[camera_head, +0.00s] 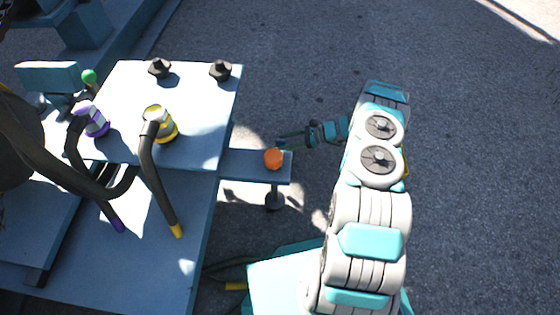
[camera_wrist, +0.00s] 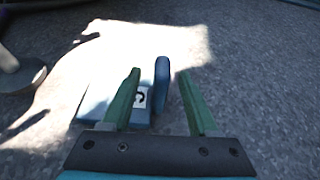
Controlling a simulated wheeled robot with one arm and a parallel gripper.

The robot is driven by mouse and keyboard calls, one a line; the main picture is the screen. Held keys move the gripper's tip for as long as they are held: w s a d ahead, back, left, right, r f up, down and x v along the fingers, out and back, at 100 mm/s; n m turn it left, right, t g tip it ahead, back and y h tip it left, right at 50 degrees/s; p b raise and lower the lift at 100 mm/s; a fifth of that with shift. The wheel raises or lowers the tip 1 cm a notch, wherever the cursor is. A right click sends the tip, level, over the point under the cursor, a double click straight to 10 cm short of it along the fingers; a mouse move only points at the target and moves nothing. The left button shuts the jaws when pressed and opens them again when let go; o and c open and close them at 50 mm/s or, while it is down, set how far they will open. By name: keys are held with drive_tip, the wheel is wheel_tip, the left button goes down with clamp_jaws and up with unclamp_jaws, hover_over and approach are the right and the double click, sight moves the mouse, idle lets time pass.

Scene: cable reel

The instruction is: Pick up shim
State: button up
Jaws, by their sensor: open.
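My gripper (camera_head: 287,142) is at the far edge of a small blue-grey ledge, to the right of the big bench. In the wrist view its two green fingers (camera_wrist: 164,90) are apart and nothing is clamped between them. A thin dark-blue rounded piece (camera_wrist: 162,82), which may be the shim, shows upright in the gap between the fingers, closer to the left one. I cannot tell its depth between them. Beside it is a blue block with a white label (camera_wrist: 141,98), partly hidden by the left finger. I cannot pick out the shim in the head view.
An orange rounded piece (camera_head: 273,159) sits on the ledge (camera_head: 243,165), close to my gripper. The bench (camera_head: 200,115) at left holds black knobs (camera_head: 220,71), a purple-white connector (camera_head: 96,121) and a yellow one (camera_head: 160,125) with hoses. Open ground (camera_head: 470,150) lies to the right.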

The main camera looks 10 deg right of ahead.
drive_tip(key=x, duration=0.5)
drive_tip(key=shift+w+a+f, duration=0.15)
drive_tip(key=shift+a+f, duration=0.05)
drive_tip(key=shift+f, duration=0.2)
drive_tip(key=shift+c, duration=0.2)
clamp_jaws()
idle(0.8)
